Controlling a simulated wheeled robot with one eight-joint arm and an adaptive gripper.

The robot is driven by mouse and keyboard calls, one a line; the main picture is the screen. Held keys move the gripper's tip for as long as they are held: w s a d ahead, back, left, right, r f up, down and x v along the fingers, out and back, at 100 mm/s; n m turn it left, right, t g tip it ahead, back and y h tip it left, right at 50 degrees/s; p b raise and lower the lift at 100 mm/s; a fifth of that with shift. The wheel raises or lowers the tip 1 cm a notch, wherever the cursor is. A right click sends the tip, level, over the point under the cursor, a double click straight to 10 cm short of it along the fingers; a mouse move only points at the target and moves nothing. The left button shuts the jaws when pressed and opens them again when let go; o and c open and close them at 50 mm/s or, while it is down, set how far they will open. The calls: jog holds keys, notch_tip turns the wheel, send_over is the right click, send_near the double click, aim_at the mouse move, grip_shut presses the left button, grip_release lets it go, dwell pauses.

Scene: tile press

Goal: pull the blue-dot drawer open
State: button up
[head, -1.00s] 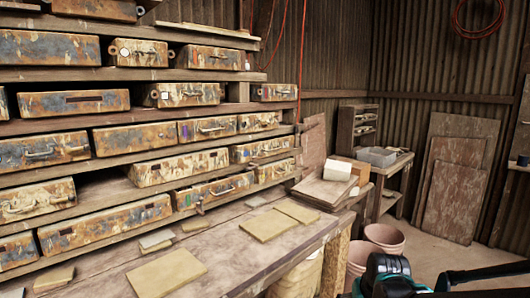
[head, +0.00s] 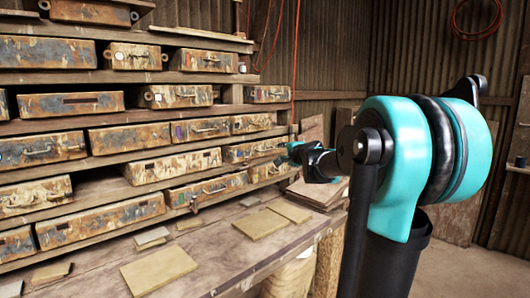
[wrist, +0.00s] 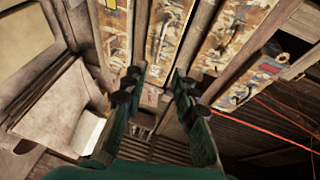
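Rusty, paint-worn drawers fill the shelves on the left of the head view. One middle-row drawer (head: 203,130) has a small blue-purple mark at its left end and a bar handle; the mark is too small to be sure it is the blue dot. It looks closed. My gripper (head: 296,150) is at the right end of the shelves, small and partly hidden by my arm. In the wrist view, my gripper (wrist: 158,88) is open with its fingers apart and nothing between them. Drawer fronts lie beyond it, one with a red mark (wrist: 265,68); no blue dot is clear there.
A workbench (head: 215,255) with several flat tan tiles (head: 158,270) runs below the drawers. Red cords (head: 296,70) hang at the right end of the shelves. A pale block (wrist: 88,133) lies on a board in the wrist view.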

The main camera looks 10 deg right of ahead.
jog(key=x, duration=1.5)
jog(key=shift+f, duration=0.1)
grip_shut()
